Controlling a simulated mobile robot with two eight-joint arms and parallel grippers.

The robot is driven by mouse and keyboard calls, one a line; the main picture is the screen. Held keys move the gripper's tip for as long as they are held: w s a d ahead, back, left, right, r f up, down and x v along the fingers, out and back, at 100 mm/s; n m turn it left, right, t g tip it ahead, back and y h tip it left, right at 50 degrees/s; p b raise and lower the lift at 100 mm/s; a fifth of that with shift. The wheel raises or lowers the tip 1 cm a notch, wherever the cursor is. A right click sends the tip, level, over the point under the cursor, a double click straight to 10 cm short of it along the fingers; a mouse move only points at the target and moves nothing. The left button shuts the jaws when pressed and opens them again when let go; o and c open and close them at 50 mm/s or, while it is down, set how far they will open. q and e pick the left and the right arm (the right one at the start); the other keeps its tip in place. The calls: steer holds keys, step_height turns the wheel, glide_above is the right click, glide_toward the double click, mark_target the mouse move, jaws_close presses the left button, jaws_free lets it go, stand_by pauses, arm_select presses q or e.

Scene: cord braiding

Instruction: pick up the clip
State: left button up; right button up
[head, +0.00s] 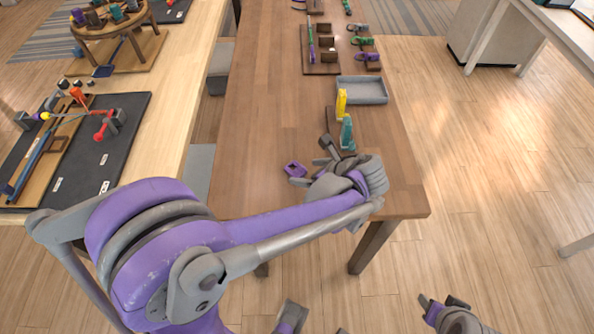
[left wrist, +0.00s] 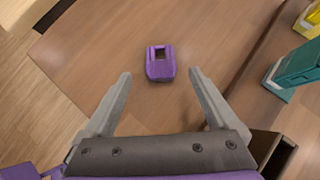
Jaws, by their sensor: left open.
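The clip, a small purple block with a rectangular opening, lies on the brown wooden table. It shows in the head view (head: 295,169) and ahead of the fingers in the left wrist view (left wrist: 160,70). My left gripper (head: 310,171) is open and empty above the table, close to the clip on its right side in the head view. In the left wrist view the two fingers (left wrist: 160,75) are wide apart, with the clip between their lines and just beyond the tips, not touched. Parts of my right arm show at the bottom edge of the head view; its jaws are unclear.
A teal piece (head: 347,132) and a yellow piece (head: 341,102) stand on a board beyond my left gripper. A grey tray (head: 386,91) sits behind them. The table is bare left of the clip. Its right edge is near.

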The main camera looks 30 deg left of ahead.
mark_target(299, 171)
arm_select(q)
steer(key=x, duration=0.3)
steer(key=shift+w+a+f, duration=0.1)
steer(key=shift+a+f, duration=0.05)
steer(key=shift+f, duration=0.15)
jaws_close()
step_height(299, 171, up, 10)
steer(key=p, duration=0.1)
stand_by(0.5)
